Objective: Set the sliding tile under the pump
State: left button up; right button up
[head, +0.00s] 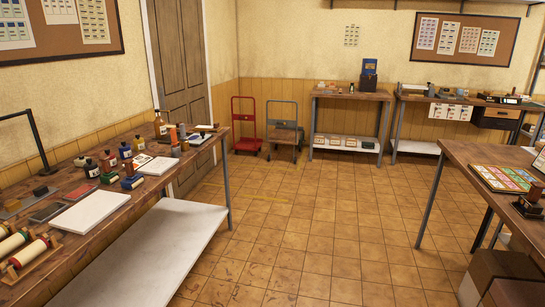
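Neither of my grippers is in the head view. I cannot make out a sliding tile or a pump for certain. A small dark device (531,200) stands at the right edge of the view, on the right table (462,154). It is cut off by the frame and too small to identify. A board with several coloured squares (506,178) lies beside it on the same table.
The left bench (92,222) carries bottles, a white paper stack (91,210) and rollers (28,250). Cardboard boxes (497,273) sit below the right table. A red cart (246,125) and a grey cart (284,133) stand at the back. The tiled floor (290,230) between is clear.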

aim_at(195, 139)
jog(key=i+l, duration=0.1)
jog(key=i, duration=0.4)
jog(key=i+u, duration=0.1)
jog(key=i, duration=0.4)
jog(key=i+l, duration=0.2)
jog(key=i, duration=0.25)
